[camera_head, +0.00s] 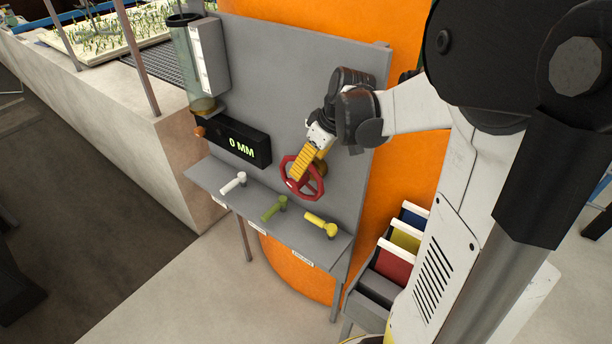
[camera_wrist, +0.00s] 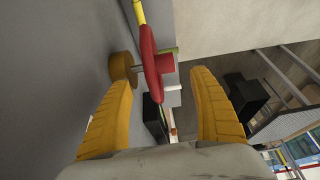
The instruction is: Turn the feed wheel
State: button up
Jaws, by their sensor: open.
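The red feed wheel (camera_head: 319,186) is mounted on the grey upright panel. In the wrist view the wheel (camera_wrist: 149,62) shows nearly edge-on, with a red hub and a brass-coloured round part behind it on the panel side. My gripper (camera_head: 297,176) has yellow fingers and is in front of the wheel, covering part of it. In the wrist view my gripper (camera_wrist: 163,78) is open, its two fingers spread apart with part of the red rim showing in the gap beyond them. I cannot tell whether a finger touches the rim.
A black display (camera_head: 235,142) reads "0 MM". A clear tube (camera_head: 190,65) stands at the panel's upper left. A grey shelf (camera_head: 240,214) below the wheel carries white (camera_head: 233,183), green (camera_head: 273,208) and yellow (camera_head: 321,224) handles. Coloured folders (camera_head: 395,262) stand at lower right.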

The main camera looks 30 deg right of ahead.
jog(key=b+x, duration=0.1)
jog(key=x, duration=0.8)
jog(key=shift+s, duration=0.1)
jog(key=c, duration=1.4)
